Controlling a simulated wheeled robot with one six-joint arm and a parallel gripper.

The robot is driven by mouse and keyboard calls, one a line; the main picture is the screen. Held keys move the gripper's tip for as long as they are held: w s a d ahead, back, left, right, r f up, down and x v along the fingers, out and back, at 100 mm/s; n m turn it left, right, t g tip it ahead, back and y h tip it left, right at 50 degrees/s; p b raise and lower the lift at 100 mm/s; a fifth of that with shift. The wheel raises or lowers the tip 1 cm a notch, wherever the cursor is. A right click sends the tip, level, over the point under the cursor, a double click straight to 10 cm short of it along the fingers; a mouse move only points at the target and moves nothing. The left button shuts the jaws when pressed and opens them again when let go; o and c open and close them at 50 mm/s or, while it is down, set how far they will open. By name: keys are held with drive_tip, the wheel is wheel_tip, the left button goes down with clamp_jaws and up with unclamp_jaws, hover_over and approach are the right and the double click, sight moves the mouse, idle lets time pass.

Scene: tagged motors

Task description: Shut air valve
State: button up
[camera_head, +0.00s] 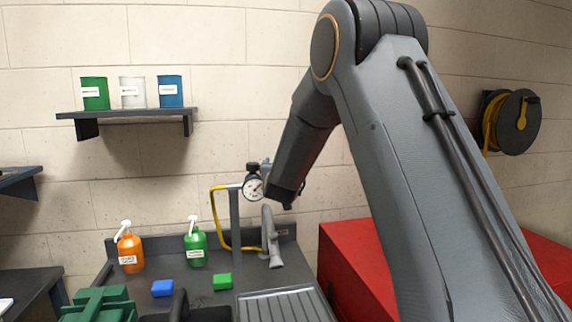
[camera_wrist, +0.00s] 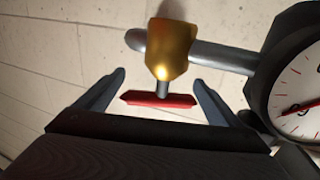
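The air valve shows in the wrist view as a brass body (camera_wrist: 170,50) on a grey metal pipe (camera_wrist: 218,56), with a red bar handle (camera_wrist: 158,99) on a short stem. The handle lies crosswise, roughly spanning the gap between my fingers. My gripper (camera_wrist: 160,82) is open, one finger near each end of the handle; I cannot tell whether either finger touches it. In the head view my gripper (camera_head: 284,194) is beside the round pressure gauge (camera_head: 253,188), and the valve is mostly hidden there. The gauge dial (camera_wrist: 302,108) is close to my right finger in the wrist view.
Below is a grey bench with an orange bottle (camera_head: 130,250), a green bottle (camera_head: 196,248), a blue block (camera_head: 162,288) and a green block (camera_head: 222,282). A yellow hose (camera_head: 218,222) runs beside the upright post (camera_head: 235,222). A red cabinet (camera_head: 352,265) stands right.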

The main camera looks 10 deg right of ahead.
drive_tip(key=shift+s, duration=0.1)
drive_tip(key=b+v, duration=0.2)
drive_tip(key=v, duration=0.5)
drive_tip(key=shift+s, duration=0.3)
drive_tip(key=shift+a, duration=0.1)
